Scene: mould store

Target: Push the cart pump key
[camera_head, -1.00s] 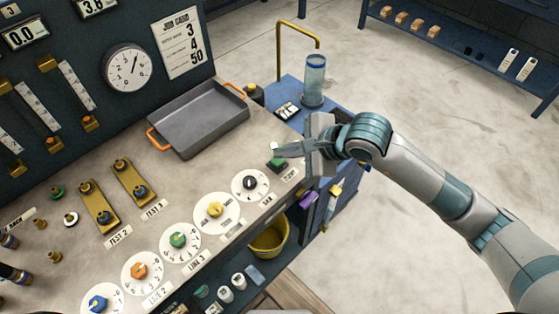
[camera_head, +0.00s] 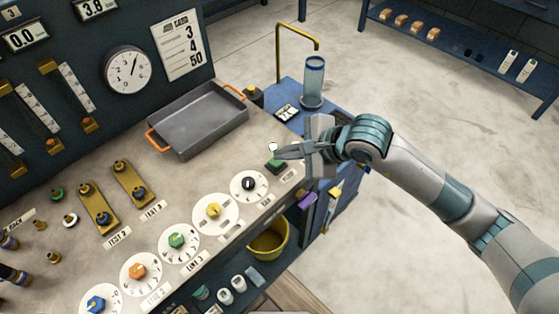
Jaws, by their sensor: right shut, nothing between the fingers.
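My right gripper (camera_head: 276,150) reaches in from the right. Its fingers are closed together and empty, pointing left just over a green key (camera_head: 275,165) at the bench's right end. The fingers partly cover this key, and I cannot tell if they touch it. A small round pinkish-white spot (camera_head: 273,146) shows at the fingertips. The blue cart (camera_head: 322,97) stands beyond the bench end, with a clear cylinder (camera_head: 313,82), a brass pipe (camera_head: 279,55) and a small black-and-white panel (camera_head: 286,112). I cannot tell which key is the cart pump key. My left gripper is out of view.
A grey tray (camera_head: 200,120) with orange handles lies on the bench. Several dials, including a black-knobbed one (camera_head: 249,185), line the front edge. A yellow bucket (camera_head: 268,240) sits below. The floor at right is clear up to a blue shelf (camera_head: 460,55).

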